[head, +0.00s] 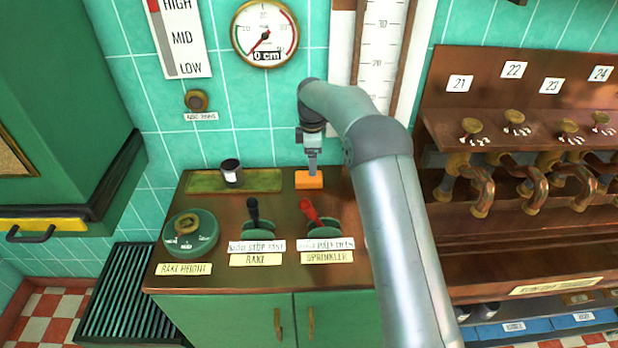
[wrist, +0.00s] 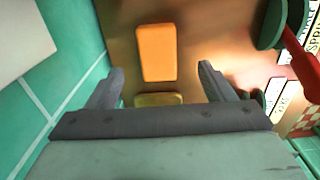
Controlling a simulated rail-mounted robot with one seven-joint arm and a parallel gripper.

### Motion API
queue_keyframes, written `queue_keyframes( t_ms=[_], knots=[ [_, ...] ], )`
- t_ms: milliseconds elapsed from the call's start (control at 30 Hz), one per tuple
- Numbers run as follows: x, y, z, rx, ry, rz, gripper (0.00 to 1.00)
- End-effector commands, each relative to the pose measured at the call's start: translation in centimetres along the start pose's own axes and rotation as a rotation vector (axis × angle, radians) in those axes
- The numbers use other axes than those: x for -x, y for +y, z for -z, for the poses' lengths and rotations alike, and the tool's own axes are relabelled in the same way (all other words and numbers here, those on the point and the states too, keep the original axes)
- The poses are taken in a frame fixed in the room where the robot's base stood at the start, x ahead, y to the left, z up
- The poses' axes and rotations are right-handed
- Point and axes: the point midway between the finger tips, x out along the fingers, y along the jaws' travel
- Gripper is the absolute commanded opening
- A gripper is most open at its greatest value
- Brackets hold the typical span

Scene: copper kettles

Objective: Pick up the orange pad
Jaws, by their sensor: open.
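The orange pad (head: 309,180) is a small flat block on the back of the brown cabinet top, next to the wall. In the head view my gripper (head: 311,170) hangs just above it, pointing down. The orange pad also shows in the wrist view (wrist: 156,53), lying ahead of and between the two fingers. My gripper (wrist: 158,85) is open there, with a finger on each side and nothing between them. From these views I cannot tell whether the fingertips touch the pad.
A green mat (head: 262,181) with a dark cup (head: 231,172) lies left of the pad. A black-handled lever (head: 254,215), a red-handled lever (head: 311,212) and a green dial (head: 190,235) stand nearer the front. A tiled wall (head: 240,110) rises behind.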

Motion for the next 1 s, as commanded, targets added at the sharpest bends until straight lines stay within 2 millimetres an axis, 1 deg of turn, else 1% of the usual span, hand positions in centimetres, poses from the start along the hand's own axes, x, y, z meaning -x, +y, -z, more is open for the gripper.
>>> queue_keyframes(
  t_ms=[100,267,367,500,600,700,867,900,933,967,1000],
  knots=[
    [-1.2,0.0,0.0,0.0,-0.001,0.001,0.75],
    [-2.2,0.0,0.1,0.0,0.0,0.001,0.75],
    [-3.3,0.1,0.3,0.0,-0.001,0.003,0.75],
    [-5.5,0.3,0.5,-0.001,0.0,0.002,0.75],
    [-6.5,0.4,0.5,-0.001,0.0,0.0,0.75],
    [-7.0,0.4,0.5,-0.001,0.0,0.0,0.75],
    [-7.0,0.4,0.5,-0.001,0.0,-0.001,0.75],
    [-7.0,0.4,0.5,-0.001,0.0,-0.001,0.7],
    [-7.0,0.4,0.5,-0.001,0.0,-0.001,0.62],
    [-7.0,0.4,0.5,-0.001,0.0,-0.001,0.53],
    [-7.0,0.4,0.5,-0.001,0.0,-0.001,0.42]
  ],
)
